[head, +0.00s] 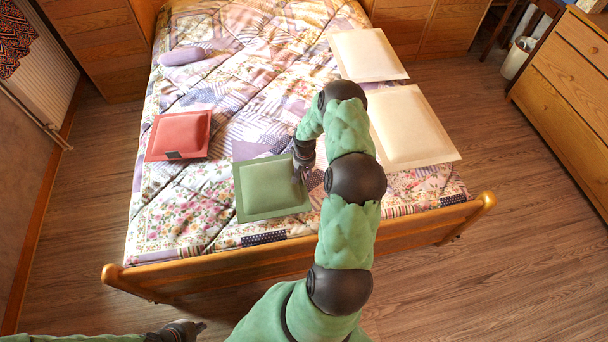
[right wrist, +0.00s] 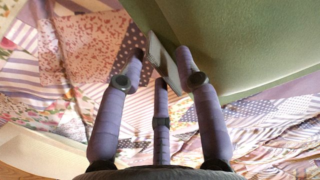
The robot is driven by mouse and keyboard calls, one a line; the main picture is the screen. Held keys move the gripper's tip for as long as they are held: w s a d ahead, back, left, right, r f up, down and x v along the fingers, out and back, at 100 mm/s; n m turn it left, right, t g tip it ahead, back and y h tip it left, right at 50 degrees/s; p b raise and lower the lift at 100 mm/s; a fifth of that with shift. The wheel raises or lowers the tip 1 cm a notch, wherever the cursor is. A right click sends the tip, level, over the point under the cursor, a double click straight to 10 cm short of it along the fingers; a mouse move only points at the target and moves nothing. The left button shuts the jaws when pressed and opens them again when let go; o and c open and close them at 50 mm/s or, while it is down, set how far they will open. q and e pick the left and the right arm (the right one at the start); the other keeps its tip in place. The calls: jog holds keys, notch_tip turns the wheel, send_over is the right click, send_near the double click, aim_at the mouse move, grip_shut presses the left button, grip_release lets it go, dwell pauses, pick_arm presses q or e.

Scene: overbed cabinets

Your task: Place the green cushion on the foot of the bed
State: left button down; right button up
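The green cushion (head: 270,188) lies on the bed near its foot end, left of my right arm. In the right wrist view the cushion (right wrist: 255,40) fills the upper right, with a small pale tag (right wrist: 168,62) at its edge. My right gripper (head: 304,160) is at the cushion's upper right edge. Its fingers (right wrist: 162,68) are around the tag; whether they grip it is unclear. My left gripper (head: 190,328) is low at the left, away from the bed, with no object visible in it. The bed (head: 190,225) has a patchwork quilt and a wooden footboard.
A red cushion (head: 180,135) lies left of the green one. Two cream cushions (head: 368,54) (head: 410,125) lie along the bed's right side. A small purple cushion (head: 183,56) is farther up. A wooden dresser (head: 565,85) stands at the right. The floor (head: 530,230) is clear.

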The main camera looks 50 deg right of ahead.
notch_tip(320, 180, up, 11)
jog(key=p, duration=0.3)
jog(key=a+f+n+y, duration=0.1)
jog(key=a+f, duration=0.1)
jog(key=a, duration=0.9)
jog(key=s+a+f+n+y, duration=0.1)
jog(key=a, duration=1.1)
jog(key=s+a+f+n+y, duration=0.1)
jog(key=a+f+n, duration=0.1)
jog(key=a, duration=1)
jog(key=shift+a+f+t+y, duration=0.15)
jog(key=shift+f+t+y, duration=0.15)
jog(key=s+a+r+n, duration=0.1)
jog(key=s+a, duration=0.7)
jog(key=shift+n, duration=0.3)
